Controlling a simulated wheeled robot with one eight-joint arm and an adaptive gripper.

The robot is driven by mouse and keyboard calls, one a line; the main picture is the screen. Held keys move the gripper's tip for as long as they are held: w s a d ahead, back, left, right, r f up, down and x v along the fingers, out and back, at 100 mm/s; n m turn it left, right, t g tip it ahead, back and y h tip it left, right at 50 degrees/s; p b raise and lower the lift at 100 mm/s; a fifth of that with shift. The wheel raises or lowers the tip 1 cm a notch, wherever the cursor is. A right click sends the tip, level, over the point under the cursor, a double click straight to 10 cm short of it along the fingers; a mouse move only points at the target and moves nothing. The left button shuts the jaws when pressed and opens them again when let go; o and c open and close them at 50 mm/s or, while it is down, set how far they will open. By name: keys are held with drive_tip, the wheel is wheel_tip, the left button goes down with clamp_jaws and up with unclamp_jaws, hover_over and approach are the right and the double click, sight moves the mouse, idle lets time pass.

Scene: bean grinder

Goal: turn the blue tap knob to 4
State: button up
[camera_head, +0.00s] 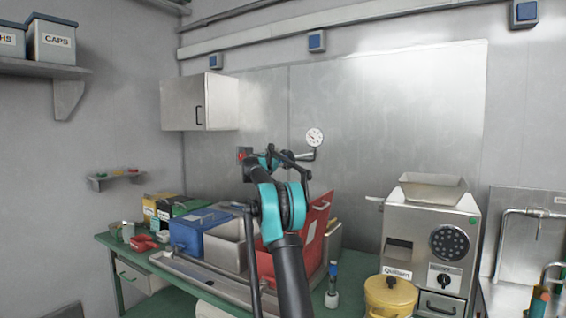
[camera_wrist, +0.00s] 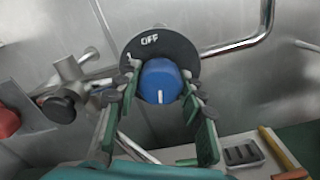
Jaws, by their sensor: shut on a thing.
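The blue tap knob (camera_wrist: 158,72) is near the centre of the wrist view, in front of a dark round dial plate (camera_wrist: 178,46) lettered "OFF" at its top. A white line on the knob points straight down in the picture. My gripper (camera_wrist: 161,84) is shut on the knob, with one green-and-grey finger on each side. In the head view my gripper (camera_head: 272,158) is at the back wall, and the knob is hidden behind my arm.
A metal pipe (camera_wrist: 236,45) runs right of the dial, and a valve (camera_wrist: 66,98) and red knob (camera_wrist: 8,122) are left. A gauge (camera_head: 314,137) is on the wall. Below my arm stand a blue bin (camera_head: 200,232) and red bin (camera_head: 312,237); a grinder (camera_head: 408,222) stands right.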

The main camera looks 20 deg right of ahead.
drive_tip(key=shift+f, duration=0.1)
drive_tip(key=o, duration=1.2)
drive_tip(key=v, duration=1.2)
drive_tip(key=shift+a, duration=0.1)
